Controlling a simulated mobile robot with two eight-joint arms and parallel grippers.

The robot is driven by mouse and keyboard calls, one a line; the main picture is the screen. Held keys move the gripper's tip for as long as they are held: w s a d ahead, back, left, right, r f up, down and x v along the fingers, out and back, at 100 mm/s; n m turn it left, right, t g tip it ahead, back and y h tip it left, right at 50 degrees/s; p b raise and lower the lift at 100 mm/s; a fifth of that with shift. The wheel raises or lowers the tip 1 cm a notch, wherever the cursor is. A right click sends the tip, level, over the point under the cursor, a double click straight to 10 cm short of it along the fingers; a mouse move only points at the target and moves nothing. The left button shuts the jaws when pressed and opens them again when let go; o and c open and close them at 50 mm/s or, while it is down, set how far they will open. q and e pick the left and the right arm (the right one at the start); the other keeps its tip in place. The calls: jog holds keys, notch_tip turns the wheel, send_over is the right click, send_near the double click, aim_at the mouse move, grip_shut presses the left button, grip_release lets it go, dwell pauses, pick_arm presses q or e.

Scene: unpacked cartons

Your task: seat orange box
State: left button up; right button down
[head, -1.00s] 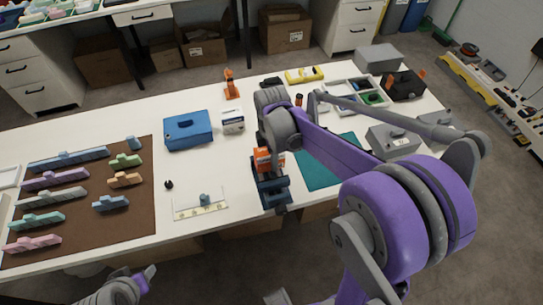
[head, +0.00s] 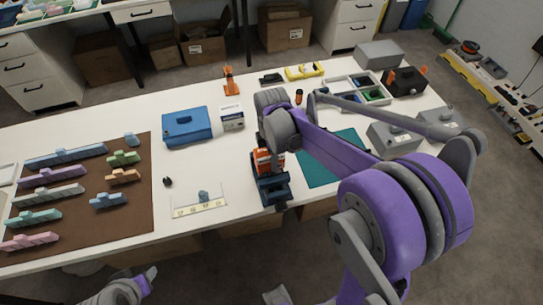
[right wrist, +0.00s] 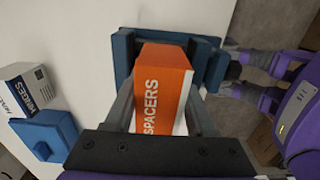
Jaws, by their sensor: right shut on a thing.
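The orange box (right wrist: 168,75), with a white lower part and the word SPACERS, is between the fingers of my right gripper (right wrist: 162,108), which is shut on it. In the head view the orange box (head: 262,162) shows below my wrist. A dark blue holder (head: 272,190) stands at the table's front edge; in the right wrist view its walls (right wrist: 123,55) lie around the box's far end. I cannot tell how deep the box sits or whether it touches the bottom. My left gripper (head: 148,274) is low at the left, off the table, and its fingers are unclear.
A white HINGES box (head: 232,118) and a blue case (head: 187,126) stand left of my right arm. A teal mat (head: 318,172) and grey boxes (head: 393,138) lie right. A brown mat (head: 125,205) with several coloured pieces and a white plate (head: 199,205) are left.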

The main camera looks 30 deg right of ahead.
jog(key=shift+f+b, duration=1)
jog(key=shift+f, duration=0.6)
jog(key=shift+c, duration=0.7)
grip_release()
notch_tip(320, 180, up, 11)
jog(key=shift+f+p, duration=0.1)
jog(key=shift+p, duration=0.4)
